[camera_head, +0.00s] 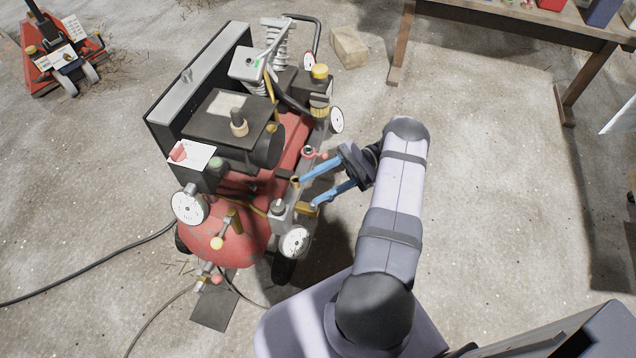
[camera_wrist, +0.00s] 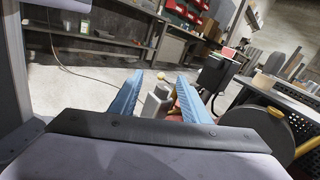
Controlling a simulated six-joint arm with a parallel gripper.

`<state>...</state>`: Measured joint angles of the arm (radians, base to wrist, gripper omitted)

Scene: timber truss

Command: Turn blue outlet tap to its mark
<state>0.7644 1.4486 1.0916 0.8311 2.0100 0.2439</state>
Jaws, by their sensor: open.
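The red compressor (camera_head: 225,240) stands on the concrete floor, with gauges and fittings at its near end. My gripper (camera_head: 307,193) is open, its two blue fingers reaching left to a small grey fitting block (camera_head: 283,216) with brass parts. In the wrist view my gripper (camera_wrist: 160,75) shows a grey block (camera_wrist: 156,102) and a yellow knob (camera_wrist: 162,76) in the gap between the fingers. I cannot make out a blue tap apart from the blue fingers, nor its mark. Contact between fingers and fittings cannot be told.
White dial gauges (camera_head: 295,242) and (camera_head: 189,206) sit close to the fittings. A wooden bench (camera_head: 500,22) stands at the back right. Hoses (camera_head: 90,270) lie on the floor at left.

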